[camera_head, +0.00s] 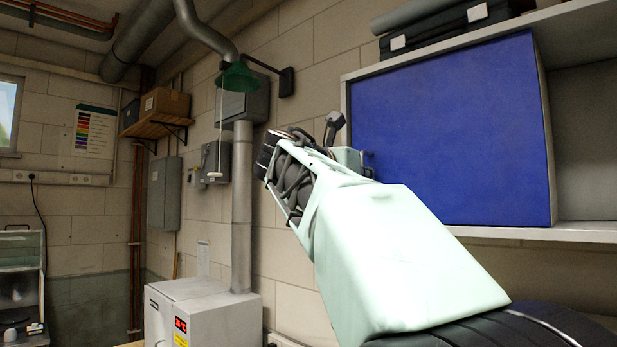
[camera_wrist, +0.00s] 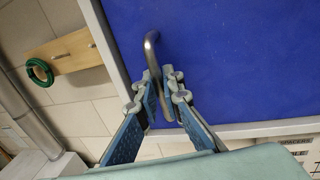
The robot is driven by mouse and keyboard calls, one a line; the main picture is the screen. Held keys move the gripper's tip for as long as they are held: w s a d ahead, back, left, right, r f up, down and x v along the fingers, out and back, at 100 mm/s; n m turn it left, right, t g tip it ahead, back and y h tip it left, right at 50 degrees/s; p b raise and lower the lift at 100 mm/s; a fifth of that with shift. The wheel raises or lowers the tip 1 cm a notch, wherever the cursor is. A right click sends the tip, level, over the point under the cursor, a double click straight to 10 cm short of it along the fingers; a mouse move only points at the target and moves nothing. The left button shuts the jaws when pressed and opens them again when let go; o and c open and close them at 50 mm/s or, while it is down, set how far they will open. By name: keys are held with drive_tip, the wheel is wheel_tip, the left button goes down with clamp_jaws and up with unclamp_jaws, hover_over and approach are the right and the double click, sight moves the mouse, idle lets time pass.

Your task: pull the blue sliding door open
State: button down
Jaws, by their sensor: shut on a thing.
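The blue sliding door (camera_head: 450,130) is a flat panel across the left and middle of a pale wall cabinet. It also fills much of the wrist view (camera_wrist: 225,60). A grey metal bar handle (camera_wrist: 151,48) stands out from the door near its left edge. My gripper (camera_wrist: 166,82) is shut on this handle, with a fingertip on each side of it. The upper bend of the handle shows above the fingertips, and part of the rest is hidden by the fingers. In the head view my arm hides most of the gripper and the handle.
An open compartment (camera_head: 585,130) shows right of the door. Dark cases (camera_head: 445,28) lie on top of the cabinet. A green lamp-like hood (camera_head: 238,78) and a vertical pipe (camera_head: 242,205) are on the left, above a white machine (camera_head: 205,315). A wooden board with a green ring (camera_wrist: 39,72) hangs on the wall.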

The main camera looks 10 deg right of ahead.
sight(432, 173)
drive_tip(key=s+d+b, duration=0.1)
drive_tip(key=s+d, duration=0.1)
drive_tip(key=s, duration=0.2)
drive_tip(key=s+d+b, duration=0.2)
drive_tip(key=s+d, duration=0.1)
drive_tip(key=s, duration=0.1)
drive_tip(key=s+d+b, duration=0.1)
drive_tip(key=s+d, duration=0.2)
drive_tip(key=shift+s+f, duration=0.15)
drive_tip(key=shift+s, duration=0.25)
drive_tip(key=s+d, duration=0.5)
drive_tip(key=s, duration=0.3)
drive_tip(key=s+d+p, duration=0.1)
drive_tip(key=s+d, duration=0.5)
drive_tip(key=s, duration=0.3)
drive_tip(key=shift+p, duration=0.3)
drive_tip(key=c, duration=2.3)
unclamp_jaws()
drive_tip(key=shift+c, duration=0.2)
drive_tip(key=v, duration=1.2)
drive_tip(key=shift+r, duration=0.2)
